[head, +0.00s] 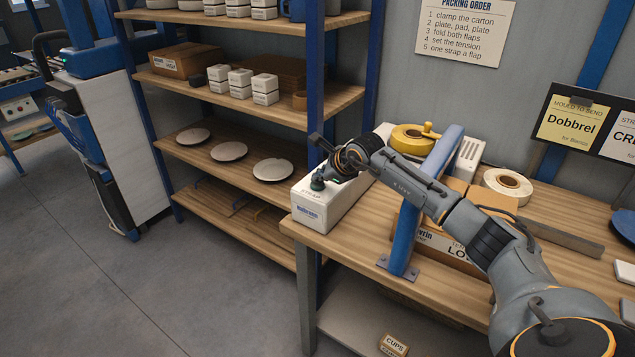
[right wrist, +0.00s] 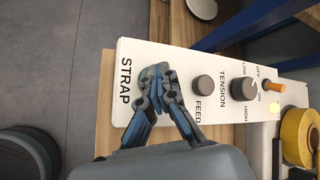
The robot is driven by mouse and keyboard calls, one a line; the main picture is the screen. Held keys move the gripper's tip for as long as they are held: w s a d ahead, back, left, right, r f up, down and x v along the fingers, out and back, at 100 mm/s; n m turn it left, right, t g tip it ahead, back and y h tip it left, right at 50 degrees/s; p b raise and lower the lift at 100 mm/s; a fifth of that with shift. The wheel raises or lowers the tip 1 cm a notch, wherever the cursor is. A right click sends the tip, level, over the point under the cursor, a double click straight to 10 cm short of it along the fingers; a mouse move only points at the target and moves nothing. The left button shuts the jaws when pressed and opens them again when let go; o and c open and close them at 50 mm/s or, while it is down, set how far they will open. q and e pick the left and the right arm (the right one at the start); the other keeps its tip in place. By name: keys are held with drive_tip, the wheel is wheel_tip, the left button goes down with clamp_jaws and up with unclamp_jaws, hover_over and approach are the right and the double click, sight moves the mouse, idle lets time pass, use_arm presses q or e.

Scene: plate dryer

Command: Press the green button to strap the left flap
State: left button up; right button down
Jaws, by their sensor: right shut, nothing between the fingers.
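The white strapping control box (head: 312,213) stands at the left end of the workbench. Its panel (right wrist: 132,52) shows the word STRAP in the right wrist view. My right gripper (head: 320,178) is shut and empty, its tips down at the STRAP end of the panel. The fingertips (right wrist: 156,76) also show in the right wrist view; touching or just above cannot be told. The green button is not clearly visible; the fingers cover that spot. A cardboard carton (head: 432,241) lies behind the blue strapping arch (head: 410,225); its flaps are largely hidden. My left gripper is out of view.
The panel also has a FEED knob (right wrist: 202,89), a TENSION knob (right wrist: 243,88) and an orange switch (right wrist: 274,87). A yellow reel (head: 408,143) and a white tape roll (head: 507,186) are on the bench. Shelves with plates (head: 229,151) stand left.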

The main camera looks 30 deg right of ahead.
sight(319, 185)
drive_tip(key=shift+r+p, duration=0.45)
drive_tip(key=shift+r, duration=0.5)
drive_tip(key=shift+r+p, duration=1.3)
drive_tip(key=shift+r, duration=1.2)
